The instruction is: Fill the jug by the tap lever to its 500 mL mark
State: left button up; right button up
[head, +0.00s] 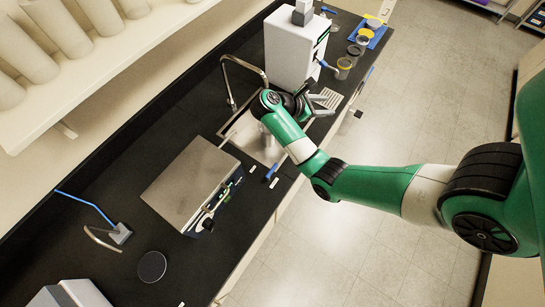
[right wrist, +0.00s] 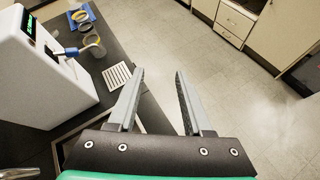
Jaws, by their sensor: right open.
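A curved metal tap (head: 238,78) rises behind the sink (head: 233,130), which my right arm partly covers. A pale shape stands in the sink beside my wrist; I cannot tell whether it is the jug. A blue lever-like piece (head: 271,173) lies near the sink's front edge; I cannot tell whether it is the tap lever. My right gripper (head: 326,104) is open and empty, to the right of the sink near the counter's front edge. Its spread fingers (right wrist: 160,74) have only floor and counter edge between them in the right wrist view. My left gripper is out of view.
A white dispenser-like machine (head: 291,50) with a blue arm stands behind my right gripper, with several small cups (head: 343,68) beside it. A white slotted plate (right wrist: 117,76) lies near the fingers. A grey-topped box (head: 190,180) stands left of the sink. The floor is clear.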

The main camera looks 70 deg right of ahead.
jog(key=w+a+f+n+t+y+b, duration=0.1)
jog(key=w+a+f+n+t+y, duration=0.3)
jog(key=w+a+f, duration=0.5)
jog(key=n+t+b, duration=0.2)
jog(key=n+t, duration=0.1)
jog(key=n, duration=0.1)
send_near(274, 167)
jog(key=shift+y, duration=0.4)
jog(key=b+x, duration=0.2)
jog(key=x, duration=0.5)
jog(key=shift+d+f+b, duration=0.3)
jog(key=shift+d+b, duration=0.05)
jog(key=shift+b, duration=0.05)
jog(key=shift+c, duration=0.2)
grip_shut()
